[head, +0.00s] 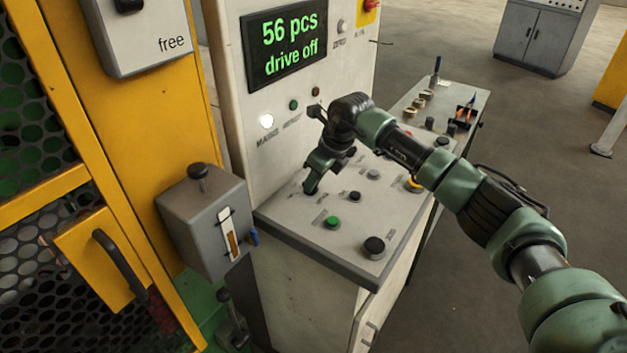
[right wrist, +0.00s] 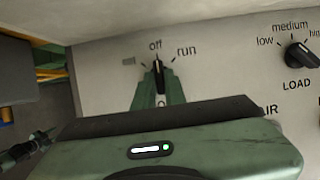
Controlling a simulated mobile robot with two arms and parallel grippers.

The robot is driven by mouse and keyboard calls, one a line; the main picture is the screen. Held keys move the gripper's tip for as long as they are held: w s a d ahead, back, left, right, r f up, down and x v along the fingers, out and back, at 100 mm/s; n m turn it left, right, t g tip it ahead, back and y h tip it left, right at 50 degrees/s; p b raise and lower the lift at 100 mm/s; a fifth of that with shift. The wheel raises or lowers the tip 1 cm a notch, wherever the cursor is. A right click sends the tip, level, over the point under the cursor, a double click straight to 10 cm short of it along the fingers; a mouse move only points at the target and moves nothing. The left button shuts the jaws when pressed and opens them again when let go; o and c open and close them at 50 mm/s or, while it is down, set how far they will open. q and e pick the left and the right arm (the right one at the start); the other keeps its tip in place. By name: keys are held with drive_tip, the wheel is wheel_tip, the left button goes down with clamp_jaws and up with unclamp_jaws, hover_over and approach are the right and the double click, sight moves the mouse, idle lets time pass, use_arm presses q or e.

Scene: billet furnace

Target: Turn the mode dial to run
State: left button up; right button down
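The mode dial (right wrist: 158,75) shows in the right wrist view between my right gripper's green fingers. Its pointer is at the "off" label, with "run" to the right and another label, too blurred to read, to the left. My right gripper (right wrist: 159,88) has its fingers close together on both sides of the dial's dark handle and looks shut on it. In the head view my right gripper (head: 311,187) reaches down to the left part of the sloping panel (head: 290,217) and hides the dial. The display (head: 284,42) reads "56 pcs drive off". My left gripper is not in view.
The panel also carries a green button (head: 332,222), a black knob (head: 374,247) and other small controls. In the right wrist view the LOAD dial (right wrist: 302,55) is to the right. A grey lever box (head: 205,220) stands close left of the panel. A side table (head: 462,97) lies beyond.

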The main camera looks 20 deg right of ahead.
drive_tip(key=shift+m, duration=0.3)
drive_tip(key=m+h+b, duration=0.1)
drive_tip(key=m, duration=0.1)
drive_tip(key=shift+a+m+t, duration=0.15)
drive_tip(key=shift+m+t, duration=0.25)
drive_tip(key=m+h+b, duration=0.1)
drive_tip(key=m, duration=0.1)
drive_tip(key=m+b, duration=0.1)
drive_tip(key=m, duration=0.1)
drive_tip(key=shift+a+h+b, duration=0.2)
drive_tip(key=shift+h+b, duration=0.2)
drive_tip(key=shift+m+b, duration=0.3)
drive_tip(key=shift+m, duration=0.4)
drive_tip(key=shift+h, duration=0.3)
drive_tip(key=c, duration=1.5)
unclamp_jaws()
drive_tip(key=shift+s, duration=0.1)
drive_tip(key=shift+o, duration=0.2)
